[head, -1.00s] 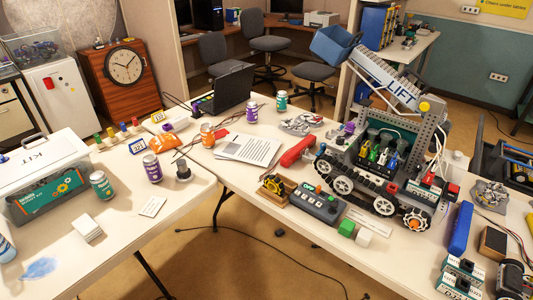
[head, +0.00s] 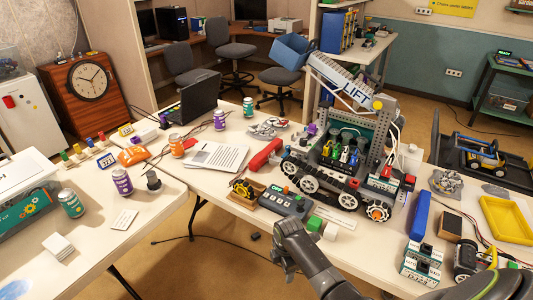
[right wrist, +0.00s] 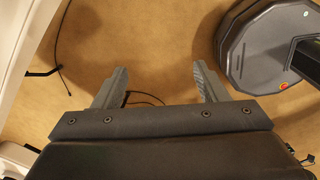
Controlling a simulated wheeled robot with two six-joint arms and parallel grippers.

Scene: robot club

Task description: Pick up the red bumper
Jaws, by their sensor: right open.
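The red bumper (head: 264,154) is a long red piece lying on the right-hand table (head: 215,176) in the head view. It lies just left of the wheeled robot model and behind the grey control box. My right gripper (head: 284,262) reaches in from the lower right, in front of the table's near edge and well short of the bumper. In the right wrist view its two jaws (right wrist: 160,80) are apart with nothing between them, over the floor. The bumper is not in that view. My left gripper is not in view.

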